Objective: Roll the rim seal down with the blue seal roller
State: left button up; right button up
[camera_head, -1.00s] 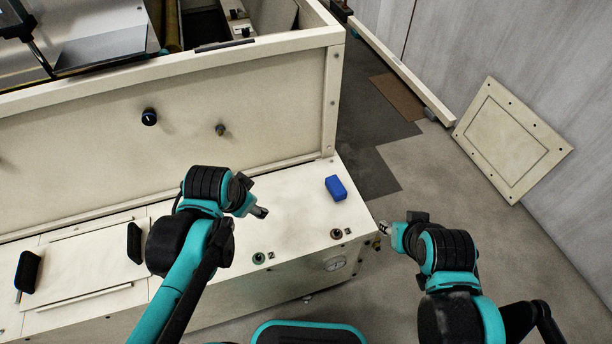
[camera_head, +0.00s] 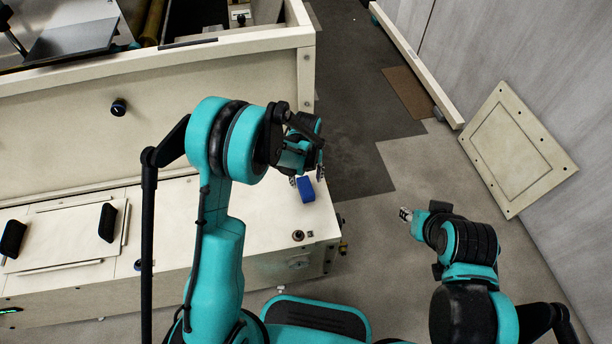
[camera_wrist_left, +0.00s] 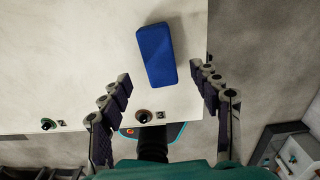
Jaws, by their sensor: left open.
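A plain blue block (camera_head: 306,189) lies on the cream ledge near its right end. It is the only thing here that could be the blue seal roller; I cannot make out a roller shape. In the left wrist view the block (camera_wrist_left: 156,56) lies just ahead of the fingertips, roughly in line with the gap between them. My left gripper (camera_head: 307,181) is open and empty over the ledge; it also shows in the left wrist view (camera_wrist_left: 160,82). My right gripper (camera_head: 405,214) hangs over the floor to the right, too small to read. I cannot make out a rim seal.
The cream ledge (camera_head: 265,213) carries a knob (camera_head: 298,236) near its front edge and black handles (camera_head: 107,222) at left. A tall cream wall (camera_head: 80,130) rises behind it. A framed panel (camera_head: 517,150) leans at right. The floor between is clear.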

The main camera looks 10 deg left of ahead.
aim_at(306, 188)
pick_arm(q)
notch_tip(306, 188, down, 7)
jog(key=b, duration=0.2)
jog(key=shift+b, duration=0.3)
jog(key=c, duration=1.4)
jog(key=o, duration=1)
jog(key=shift+o, duration=0.2)
jog(key=shift+r, duration=0.1)
jog(key=shift+r, duration=0.4)
jog(key=c, duration=1)
